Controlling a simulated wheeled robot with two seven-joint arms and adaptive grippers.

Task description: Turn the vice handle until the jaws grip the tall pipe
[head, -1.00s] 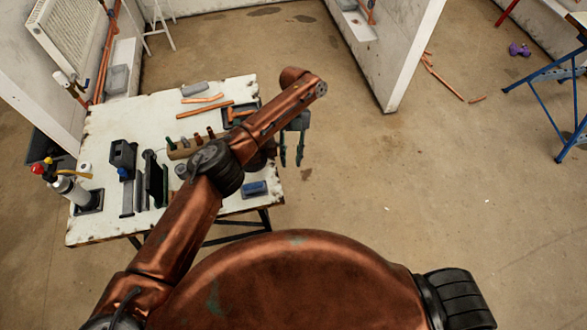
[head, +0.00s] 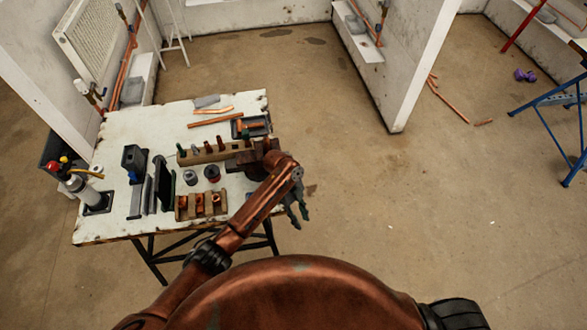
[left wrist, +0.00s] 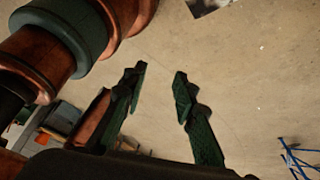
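A rusty brown, vice-like block (head: 262,152) sits at the right edge of the workbench in the head view, partly covered by my left arm. Its handle and jaws cannot be made out, and I cannot pick out a tall pipe in them. My left gripper (head: 298,215) hangs beyond the bench's right edge, on the near side of this block, over the floor. In the left wrist view the gripper (left wrist: 160,88) has its two green fingers apart with only floor between them. It is open and empty. My right gripper is not in view.
The white workbench (head: 118,222) holds a wooden rack (head: 213,152), a block with copper fittings (head: 201,206), a dark tray (head: 251,127), copper pipes (head: 215,119) and a gas torch (head: 85,190). A white partition (head: 408,75) stands behind. The floor at right is mostly clear.

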